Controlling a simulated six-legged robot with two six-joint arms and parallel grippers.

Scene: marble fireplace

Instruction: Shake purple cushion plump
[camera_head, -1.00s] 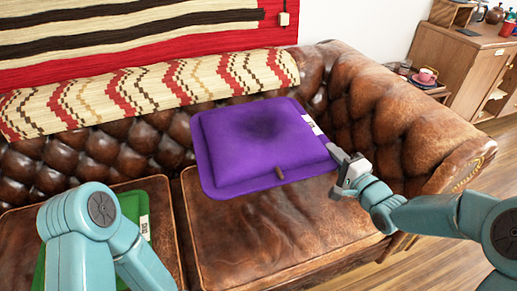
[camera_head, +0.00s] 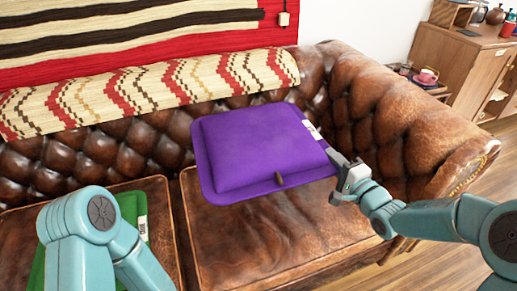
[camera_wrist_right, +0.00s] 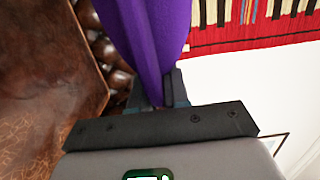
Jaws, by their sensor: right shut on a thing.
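The purple cushion (camera_head: 258,150) is held in the air above the brown leather sofa seat, its broad face up and tilted towards me. A white label shows at its right edge and a small brown tab at its front edge. My right gripper (camera_head: 338,164) is shut on the cushion's right edge. In the right wrist view the purple cushion (camera_wrist_right: 150,45) runs down between the fingers of my right gripper (camera_wrist_right: 158,92). My left arm comes in at lower left; its gripper is not visible.
The leather sofa (camera_head: 285,235) has a tufted back and a rolled right arm (camera_head: 405,115). A patterned throw (camera_head: 150,90) lies along the back. A green cushion (camera_head: 132,207) lies partly behind my left arm. A wooden cabinet (camera_head: 465,62) stands at the back right.

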